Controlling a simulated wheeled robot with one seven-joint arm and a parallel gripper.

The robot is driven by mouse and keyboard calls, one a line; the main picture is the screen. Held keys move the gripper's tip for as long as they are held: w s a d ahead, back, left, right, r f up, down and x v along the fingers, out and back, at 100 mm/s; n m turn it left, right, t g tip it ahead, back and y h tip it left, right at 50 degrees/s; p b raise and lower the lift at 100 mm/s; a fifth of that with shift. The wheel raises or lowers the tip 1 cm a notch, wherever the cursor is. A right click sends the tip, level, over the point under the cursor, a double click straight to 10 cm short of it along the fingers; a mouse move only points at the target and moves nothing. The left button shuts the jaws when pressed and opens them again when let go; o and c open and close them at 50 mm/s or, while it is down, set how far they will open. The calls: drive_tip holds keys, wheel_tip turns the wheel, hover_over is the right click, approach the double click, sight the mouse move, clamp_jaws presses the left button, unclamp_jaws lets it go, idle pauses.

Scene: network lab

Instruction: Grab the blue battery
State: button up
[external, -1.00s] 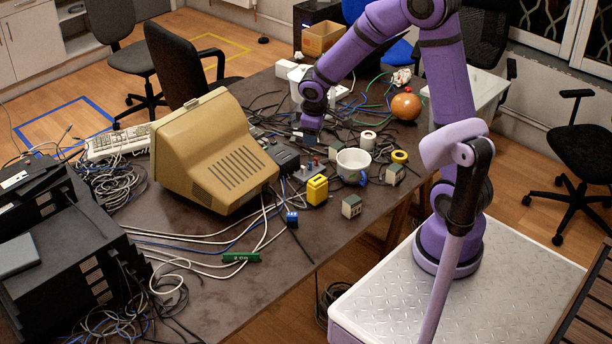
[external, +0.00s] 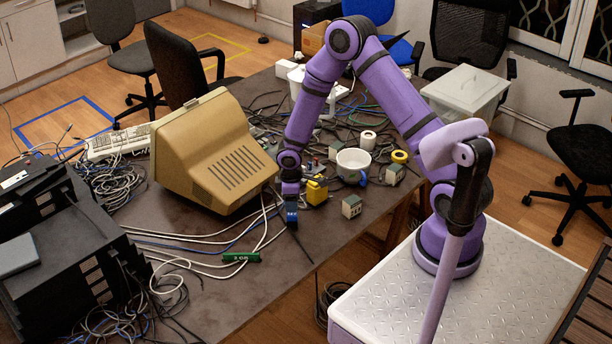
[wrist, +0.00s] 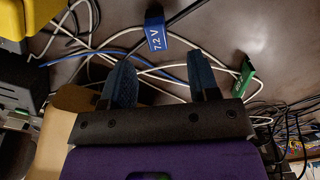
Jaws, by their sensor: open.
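The blue battery (wrist: 156,38), marked "7.2 V", lies on the table at the top of the wrist view, near white cables. In the external view my gripper largely hides it. My gripper (wrist: 162,72) is open, with its two dark blue fingers apart and nothing between them. The battery is just beyond the fingertips, roughly in line with the gap and a little left of its middle. In the external view my gripper (external: 291,212) points down over the battery's place, in front of the beige monitor. I cannot tell the exact height between them.
A yellow block (external: 316,190) stands close to the right of my gripper. The beige monitor (external: 210,155) is close on the left. White and blue cables run around the battery, and a green piece (external: 241,257) lies left of it.

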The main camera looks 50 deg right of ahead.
sight(292, 220)
drive_tip(key=shift+w+d+f, duration=0.1)
drive_tip(key=shift+f, duration=2.05)
drive_tip(key=shift+w+d+f, duration=0.1)
drive_tip(key=shift+f, duration=2.05)
clamp_jaws()
